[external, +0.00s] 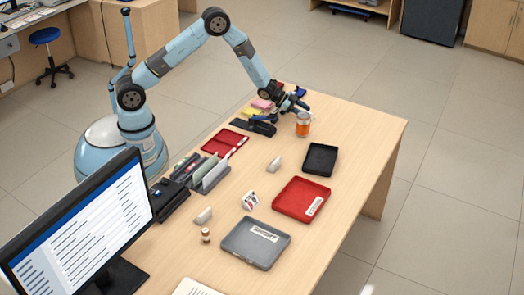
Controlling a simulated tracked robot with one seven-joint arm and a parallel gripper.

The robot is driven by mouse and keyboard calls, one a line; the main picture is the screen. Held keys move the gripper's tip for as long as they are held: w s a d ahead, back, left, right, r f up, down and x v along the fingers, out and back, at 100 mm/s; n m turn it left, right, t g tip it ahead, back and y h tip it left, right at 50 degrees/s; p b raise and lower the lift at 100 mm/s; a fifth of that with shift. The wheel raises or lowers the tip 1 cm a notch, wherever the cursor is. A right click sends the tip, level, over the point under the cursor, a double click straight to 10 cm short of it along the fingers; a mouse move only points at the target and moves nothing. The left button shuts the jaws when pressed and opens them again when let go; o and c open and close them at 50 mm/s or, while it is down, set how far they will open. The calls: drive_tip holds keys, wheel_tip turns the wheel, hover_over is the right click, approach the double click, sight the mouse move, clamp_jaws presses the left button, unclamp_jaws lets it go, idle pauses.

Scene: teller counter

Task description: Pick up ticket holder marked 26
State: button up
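No number 26 can be read from this distance. Small pale stand-like pieces on the counter may be ticket holders: one (274,163) near the middle, one (204,215) nearer the monitor. A white piece with red and dark print (250,200) stands between the trays and the near pale piece. My gripper (291,106) is low over the far end of the counter, beside the orange jar and well away from these pieces. Its fingers blend with the dark items behind, so I cannot tell whether they are open or hold anything.
An orange jar (303,124) stands close to my gripper. A black tray (320,159), red tray (329,200) and grey tray (279,244) line the right side. A file rack (212,174), open red case (225,142) and monitor (78,230) are on the left.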

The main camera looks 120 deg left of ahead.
clamp_jaws()
drive_tip(key=shift+r, duration=0.1)
